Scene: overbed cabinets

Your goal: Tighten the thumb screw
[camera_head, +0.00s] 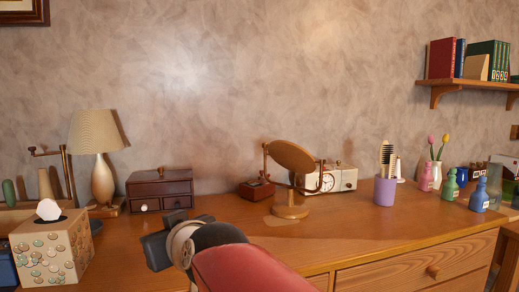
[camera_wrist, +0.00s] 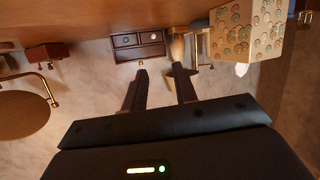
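A round wooden tilting mirror (camera_head: 291,157) stands on the dresser in a brass fork above a wooden base (camera_head: 290,212). The mirror is tilted, and it also shows at the left of the wrist view (camera_wrist: 22,115), which is upside down. A small brass knob (camera_wrist: 55,104) is at the end of the fork there. It may be the thumb screw, but it is too small to be sure. My gripper (camera_head: 163,236) is in front of the dresser, left of the mirror and apart from it. In the wrist view its two dark fingers (camera_wrist: 159,70) are apart with nothing gripped between them.
A dark drawer box (camera_head: 160,188), a lamp (camera_head: 102,180) and a tissue box (camera_head: 52,250) stand to the left. A radio clock (camera_head: 343,178), a purple brush cup (camera_head: 385,190) and several bottles (camera_head: 448,186) stand to the right. The dresser top before the mirror is clear.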

